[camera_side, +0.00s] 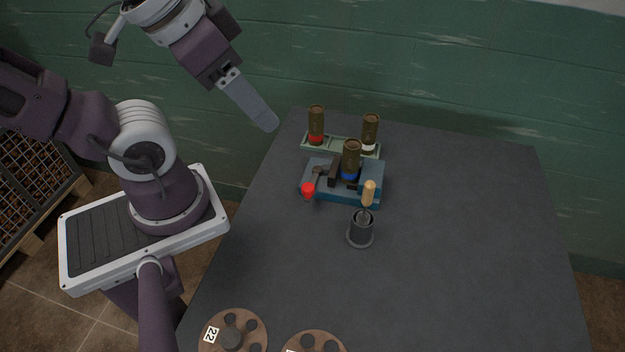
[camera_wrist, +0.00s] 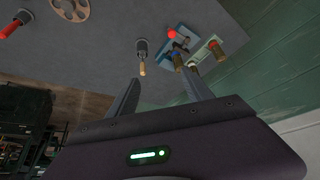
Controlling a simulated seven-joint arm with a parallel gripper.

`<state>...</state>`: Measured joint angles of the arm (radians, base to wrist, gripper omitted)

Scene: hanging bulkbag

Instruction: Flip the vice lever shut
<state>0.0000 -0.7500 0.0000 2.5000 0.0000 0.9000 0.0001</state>
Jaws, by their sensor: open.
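The blue vice (camera_side: 373,180) sits on the dark table, and it also shows in the wrist view (camera_wrist: 170,52). Its lever (camera_side: 316,177) ends in a red knob (camera_side: 308,188) that sticks out at the vice's left front; the knob also shows in the wrist view (camera_wrist: 172,33). A brown cylinder with a blue band (camera_side: 351,158) stands upright at the vice jaws; whether they grip it is unclear. My gripper (camera_side: 266,122) is in the air to the upper left of the vice, apart from the lever. In the wrist view its two fingers (camera_wrist: 164,90) are spread with nothing between them.
Behind the vice, a green tray (camera_side: 342,144) holds a red-banded cylinder (camera_side: 316,122) and a white-banded cylinder (camera_side: 370,130). In front, a dark cup (camera_side: 361,231) holds a wooden-handled tool (camera_side: 369,193). Round discs (camera_side: 257,331) lie at the near edge. The table's right side is clear.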

